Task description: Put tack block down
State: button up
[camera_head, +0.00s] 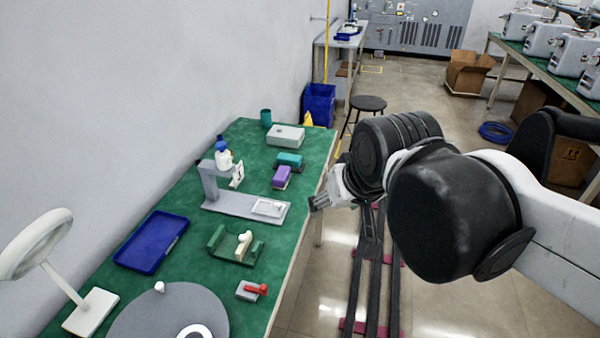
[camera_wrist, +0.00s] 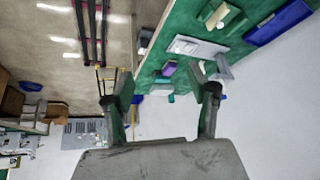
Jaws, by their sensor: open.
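No block is labelled, so I cannot tell for sure which one is the tack block. In the head view a purple block (camera_head: 282,177) and a teal block (camera_head: 289,160) lie on the green table near its right edge. Both also show, small, in the wrist view, purple (camera_wrist: 168,69) and teal (camera_wrist: 162,89). A small grey block with a red lever (camera_head: 252,290) sits near the front right edge. My gripper (camera_head: 320,201) is beside the table's right edge, apart from the blocks. In the wrist view its fingers (camera_wrist: 167,90) are wide apart with nothing held between them.
The green table (camera_head: 190,265) also bears a grey stand (camera_head: 240,205), a green holder (camera_head: 235,245), a blue tray (camera_head: 152,240), a grey box (camera_head: 286,135), a teal cup (camera_head: 266,118), a white bottle (camera_head: 223,158), a round grey plate (camera_head: 170,312) and a lamp (camera_head: 90,312).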

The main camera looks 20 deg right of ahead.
jog(key=shift+s+f+n+t, duration=0.15)
jog(key=shift+s+f, duration=0.45)
jog(key=shift+s, duration=0.2)
jog(key=shift+s+f+n+t, duration=0.15)
jog(key=shift+s+f, duration=0.45)
jog(key=shift+s, duration=0.2)
jog(key=o, duration=0.7)
jog(key=shift+w+r, duration=0.1)
